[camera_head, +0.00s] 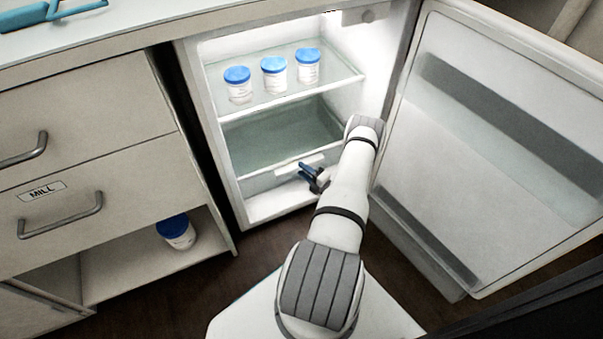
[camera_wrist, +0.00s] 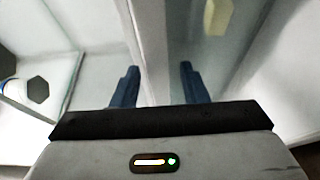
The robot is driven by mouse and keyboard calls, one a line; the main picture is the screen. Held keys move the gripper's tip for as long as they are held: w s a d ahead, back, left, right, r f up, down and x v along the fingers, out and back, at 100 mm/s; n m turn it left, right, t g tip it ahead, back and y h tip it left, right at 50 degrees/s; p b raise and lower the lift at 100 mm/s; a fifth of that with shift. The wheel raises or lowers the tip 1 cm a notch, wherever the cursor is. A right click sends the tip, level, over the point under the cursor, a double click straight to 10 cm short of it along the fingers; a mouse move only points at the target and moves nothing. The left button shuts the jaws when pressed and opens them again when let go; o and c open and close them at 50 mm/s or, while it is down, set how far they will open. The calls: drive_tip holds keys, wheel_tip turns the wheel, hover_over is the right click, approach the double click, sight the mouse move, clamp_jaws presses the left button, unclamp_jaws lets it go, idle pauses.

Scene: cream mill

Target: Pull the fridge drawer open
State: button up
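The fridge drawer (camera_head: 262,183) is the clear bin at the bottom of the open fridge, with a pale front strip. A small pale handle tab (camera_head: 314,160) shows on its front, partly beside my gripper. My gripper (camera_head: 309,174) is at the drawer front, its blue fingers pointing into the fridge. In the wrist view my gripper (camera_wrist: 159,84) is open, with a gap between the blue fingers. A pale upright edge runs through that gap; I cannot tell whether the fingers touch it. The drawer looks pushed in.
The fridge door (camera_head: 500,150) stands wide open on the right, close to my arm. Blue-lidded jars (camera_head: 274,74) stand on the glass shelf above the drawer. A cabinet with drawers (camera_head: 90,130) is at left, with another blue-lidded jar (camera_head: 177,233) in its lower opening.

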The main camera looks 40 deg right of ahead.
drive_tip(key=shift+w, duration=0.35)
drive_tip(key=shift+c, duration=0.6)
drive_tip(key=c, duration=0.7)
clamp_jaws()
